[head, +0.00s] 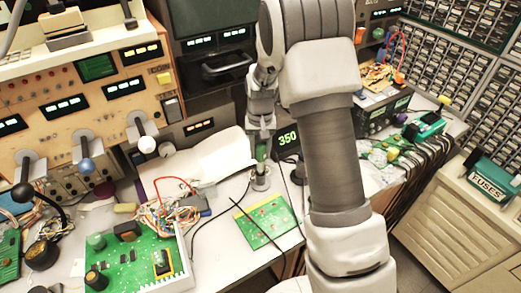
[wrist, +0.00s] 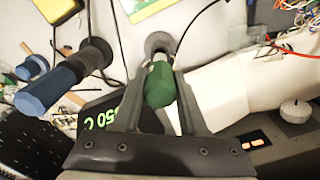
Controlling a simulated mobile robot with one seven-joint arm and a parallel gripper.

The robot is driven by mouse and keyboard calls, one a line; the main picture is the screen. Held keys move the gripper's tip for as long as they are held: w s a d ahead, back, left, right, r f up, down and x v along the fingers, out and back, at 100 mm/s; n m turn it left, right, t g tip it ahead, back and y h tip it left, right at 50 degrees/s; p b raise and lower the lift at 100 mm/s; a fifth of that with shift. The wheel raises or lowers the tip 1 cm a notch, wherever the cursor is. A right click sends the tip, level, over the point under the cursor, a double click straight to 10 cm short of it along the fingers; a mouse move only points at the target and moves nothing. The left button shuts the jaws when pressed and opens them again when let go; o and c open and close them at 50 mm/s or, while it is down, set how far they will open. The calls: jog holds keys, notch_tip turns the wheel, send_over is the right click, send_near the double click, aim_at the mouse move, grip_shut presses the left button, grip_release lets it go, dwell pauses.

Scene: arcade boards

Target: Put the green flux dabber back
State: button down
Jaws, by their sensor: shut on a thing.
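The green flux dabber (wrist: 159,86) is between the two fingers of my gripper (wrist: 158,100) in the wrist view. My gripper is shut on its green handle. In the head view my gripper (head: 261,147) points down over the bench, with a bit of the green dabber (head: 261,153) showing between the fingers. A small round grey holder (head: 260,180) stands on the bench directly below. It also shows at the dabber's far end in the wrist view (wrist: 158,43). I cannot tell whether the dabber's lower end is inside the holder or just above it.
A station with a 350 display (head: 288,140) is close right of my gripper. A blue-handled tool in a dark holder (wrist: 97,53) is nearby. A green board (head: 265,222) lies in front, a wired board (head: 130,255) at left. White paper (head: 200,160) lies behind left.

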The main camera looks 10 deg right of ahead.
aim_at(261, 145)
jog(key=shift+f+b, duration=1.55)
jog(key=shift+f, duration=0.65)
grip_release()
jog(key=shift+r, duration=0.15)
jog(key=shift+r+p, duration=2.55)
jog(key=shift+r, duration=1.45)
